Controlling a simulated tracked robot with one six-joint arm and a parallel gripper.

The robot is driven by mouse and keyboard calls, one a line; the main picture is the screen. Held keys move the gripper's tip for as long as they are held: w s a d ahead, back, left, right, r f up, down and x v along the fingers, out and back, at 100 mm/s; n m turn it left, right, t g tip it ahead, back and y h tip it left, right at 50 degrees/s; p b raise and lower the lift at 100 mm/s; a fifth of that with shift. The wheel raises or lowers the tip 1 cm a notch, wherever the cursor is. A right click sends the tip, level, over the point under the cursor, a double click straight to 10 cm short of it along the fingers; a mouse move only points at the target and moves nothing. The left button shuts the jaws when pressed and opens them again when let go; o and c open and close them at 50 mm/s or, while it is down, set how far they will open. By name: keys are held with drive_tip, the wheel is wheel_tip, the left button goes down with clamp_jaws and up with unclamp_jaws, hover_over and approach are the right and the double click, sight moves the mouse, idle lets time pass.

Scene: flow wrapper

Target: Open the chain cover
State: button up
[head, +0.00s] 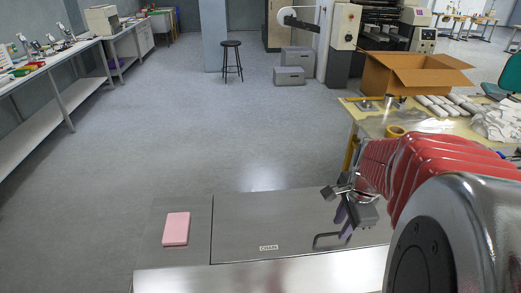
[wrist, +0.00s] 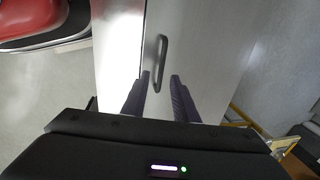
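The chain cover (head: 260,215) is a flat grey metal panel labelled "CHAIN", lying closed at the bottom middle of the head view. Its dark bar handle (head: 326,240) is near the right front corner. In the wrist view the cover (wrist: 205,50) runs up the middle, and the handle (wrist: 162,50) stands lengthwise just beyond the fingertips, in line with the gap between them. My gripper (head: 345,222) is over the right part of the cover, close to the handle.
A pink block (head: 176,229) lies on the metal surface left of the cover. A yellow-topped table (head: 375,125) with a cardboard box (head: 405,78) and several wrapped packs is at the right. A black stool (head: 231,57) stands far off. The floor beyond the cover is clear.

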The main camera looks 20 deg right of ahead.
drive_tip(key=shift+w+f, duration=0.25)
drive_tip(key=shift+f, duration=0.9)
drive_tip(key=shift+c, duration=0.2)
clamp_jaws()
idle(0.4)
